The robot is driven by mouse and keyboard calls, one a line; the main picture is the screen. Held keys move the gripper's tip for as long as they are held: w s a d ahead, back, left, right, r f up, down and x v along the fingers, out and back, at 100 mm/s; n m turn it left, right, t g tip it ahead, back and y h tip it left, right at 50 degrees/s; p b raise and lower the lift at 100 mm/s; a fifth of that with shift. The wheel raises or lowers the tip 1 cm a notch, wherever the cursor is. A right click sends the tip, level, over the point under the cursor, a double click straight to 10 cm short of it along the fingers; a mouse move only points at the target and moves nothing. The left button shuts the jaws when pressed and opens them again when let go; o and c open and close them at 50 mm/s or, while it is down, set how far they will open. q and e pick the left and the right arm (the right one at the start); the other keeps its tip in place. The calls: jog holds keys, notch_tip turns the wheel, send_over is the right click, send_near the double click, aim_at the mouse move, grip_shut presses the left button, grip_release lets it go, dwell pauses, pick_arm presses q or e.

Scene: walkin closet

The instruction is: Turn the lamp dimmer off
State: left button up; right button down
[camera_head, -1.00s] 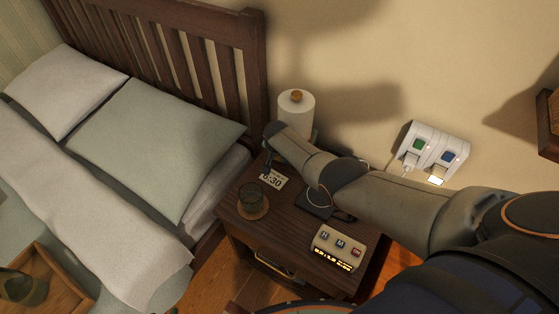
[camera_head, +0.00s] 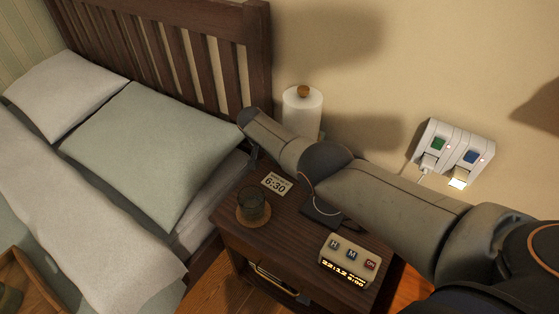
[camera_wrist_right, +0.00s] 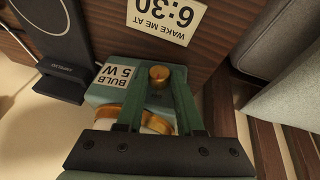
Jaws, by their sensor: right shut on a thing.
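The lamp's white cylindrical shade (camera_head: 302,108) with a wooden finial stands at the back of the nightstand by the wall. My right forearm hides its lower part in the head view. In the right wrist view, the teal lamp base (camera_wrist_right: 103,93) carries a "BULB 5 W" label and a round brass dimmer knob (camera_wrist_right: 159,76). My right gripper (camera_wrist_right: 160,82) is shut on the knob, a finger on each side. In the head view, the right gripper (camera_head: 254,154) is mostly hidden beneath the wrist, at the bed side of the nightstand. My left gripper is not in view.
The nightstand (camera_head: 300,232) holds a "6:30" card (camera_head: 276,184), a glass (camera_head: 252,203) on a coaster, a dark charging stand (camera_head: 318,213) and a digital clock (camera_head: 349,260). The bed (camera_head: 150,150) is close at left. A wall socket with plugs (camera_head: 452,150) is at right.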

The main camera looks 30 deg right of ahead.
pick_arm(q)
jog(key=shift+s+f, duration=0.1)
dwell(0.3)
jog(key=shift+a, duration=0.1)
pick_arm(e)
jog(key=c, duration=0.5)
grip_release()
jog(key=shift+c, duration=0.2)
jog(key=shift+a+r+p, duration=0.15)
jog(key=shift+r+p, duration=0.25)
jog(key=shift+p, duration=0.05)
pick_arm(q)
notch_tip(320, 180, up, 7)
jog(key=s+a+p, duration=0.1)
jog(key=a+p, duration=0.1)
jog(key=p, duration=0.6)
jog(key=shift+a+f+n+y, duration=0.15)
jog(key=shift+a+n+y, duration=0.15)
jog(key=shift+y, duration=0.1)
pick_arm(e)
jog(key=v, duration=1.1)
jog(key=shift+a+r, duration=0.2)
jog(key=shift+a, duration=0.05)
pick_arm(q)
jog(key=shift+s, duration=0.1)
pick_arm(e)
jog(key=shift+s, duration=0.1)
